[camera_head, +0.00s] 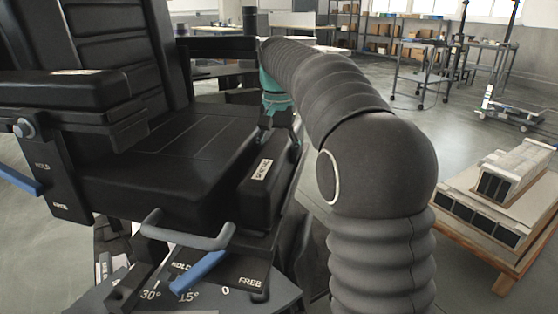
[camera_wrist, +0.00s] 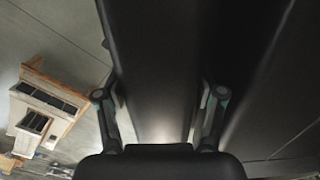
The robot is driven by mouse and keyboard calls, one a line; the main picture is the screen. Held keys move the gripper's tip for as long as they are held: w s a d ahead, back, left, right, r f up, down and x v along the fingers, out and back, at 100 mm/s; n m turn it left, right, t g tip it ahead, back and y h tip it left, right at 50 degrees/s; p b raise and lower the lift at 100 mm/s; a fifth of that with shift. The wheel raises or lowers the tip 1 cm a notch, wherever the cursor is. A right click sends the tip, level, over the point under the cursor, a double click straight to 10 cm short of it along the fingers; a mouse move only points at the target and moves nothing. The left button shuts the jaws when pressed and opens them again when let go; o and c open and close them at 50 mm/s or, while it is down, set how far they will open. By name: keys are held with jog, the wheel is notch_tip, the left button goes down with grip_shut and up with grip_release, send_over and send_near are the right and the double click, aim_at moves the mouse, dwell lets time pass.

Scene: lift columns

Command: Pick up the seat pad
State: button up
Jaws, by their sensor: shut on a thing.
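A large black chair fills the left of the head view, with its wide flat seat cushion (camera_head: 165,150) in front of the backrest. A narrower black pad with a white label (camera_head: 258,192) lies along the right side of the seat, lower than the left armrest. My teal and black gripper (camera_head: 281,132) points down over the far part of this labelled pad. In the wrist view my gripper (camera_wrist: 160,115) has one finger on each side of the long black pad (camera_wrist: 155,65) and is shut on it. The label is too small to read.
The left armrest (camera_head: 65,88) is at the left. A grey handle (camera_head: 188,232) and blue levers (camera_head: 198,272) stand at the chair's front. Open floor lies between, with carts and shelves behind.

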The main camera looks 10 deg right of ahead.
aim_at(278, 142)
jog(key=shift+r, duration=0.15)
jog(key=shift+r, duration=0.35)
notch_tip(278, 142, up, 4)
jog(key=shift+f+p, duration=0.2)
jog(key=shift+p, duration=0.45)
jog(key=s+d+r, duration=0.5)
jog(key=s+r, duration=0.1)
jog(key=s, duration=0.4)
jog(key=shift+s+r, duration=0.25)
jog(key=shift+r, duration=0.1)
jog(key=shift+r+p, duration=0.5)
jog(key=shift+p, duration=0.1)
jog(key=shift+r, duration=0.15)
notch_tip(278, 142, up, 7)
jog(key=shift+f, duration=0.2)
dwell(0.8)
